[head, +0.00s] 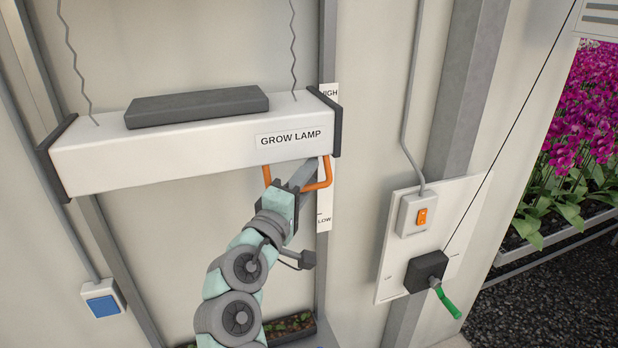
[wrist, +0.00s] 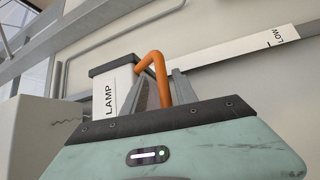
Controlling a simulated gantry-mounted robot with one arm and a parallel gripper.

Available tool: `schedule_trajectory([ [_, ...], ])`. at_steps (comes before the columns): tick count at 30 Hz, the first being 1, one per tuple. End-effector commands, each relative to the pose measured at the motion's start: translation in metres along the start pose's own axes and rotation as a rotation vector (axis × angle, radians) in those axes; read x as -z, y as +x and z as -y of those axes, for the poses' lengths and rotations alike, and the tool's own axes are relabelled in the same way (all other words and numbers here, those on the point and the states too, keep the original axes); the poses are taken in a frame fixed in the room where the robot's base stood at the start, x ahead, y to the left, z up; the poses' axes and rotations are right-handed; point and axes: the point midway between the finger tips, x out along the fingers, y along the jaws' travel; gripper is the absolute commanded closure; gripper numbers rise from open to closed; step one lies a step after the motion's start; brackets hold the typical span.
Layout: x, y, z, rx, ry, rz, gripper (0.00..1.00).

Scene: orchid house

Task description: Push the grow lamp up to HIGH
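The grow lamp (head: 200,150) is a long white box with dark end caps, hanging on two wires against the wall. An orange handle (head: 328,172) hangs under its right part. A white scale strip (head: 325,200) behind its right end reads HIGH at the top and LOW at the bottom. The lamp's right end covers the strip's middle, just below HIGH. My gripper (head: 308,172) is at the handle from below. In the wrist view, the handle's bar (wrist: 160,75) lies closely between my two fingers, which look shut on it. The lamp's labelled face (wrist: 108,100) shows behind.
A panel (head: 390,270) on the right carries an orange switch (head: 422,216) and a black box with a green lever (head: 447,302). A blue switch (head: 102,305) is low on the left. Plants (head: 290,325) stand below my arm. Wall posts flank the lamp.

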Motion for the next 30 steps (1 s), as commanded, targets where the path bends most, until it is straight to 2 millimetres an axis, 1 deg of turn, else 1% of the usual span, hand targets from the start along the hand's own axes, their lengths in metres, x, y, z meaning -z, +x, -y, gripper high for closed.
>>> schedule_trajectory([
  [5,0.000,-0.026,0.004,-0.002,-0.002,-0.004,0.66],
  [12,0.000,-0.070,0.002,-0.004,0.000,-0.004,0.66],
  [18,0.000,-0.095,0.001,-0.003,0.001,-0.003,0.66],
  [22,0.000,-0.101,0.000,-0.002,0.000,-0.003,0.66],
  [30,0.000,-0.101,0.000,-0.001,-0.001,-0.001,0.66],
])
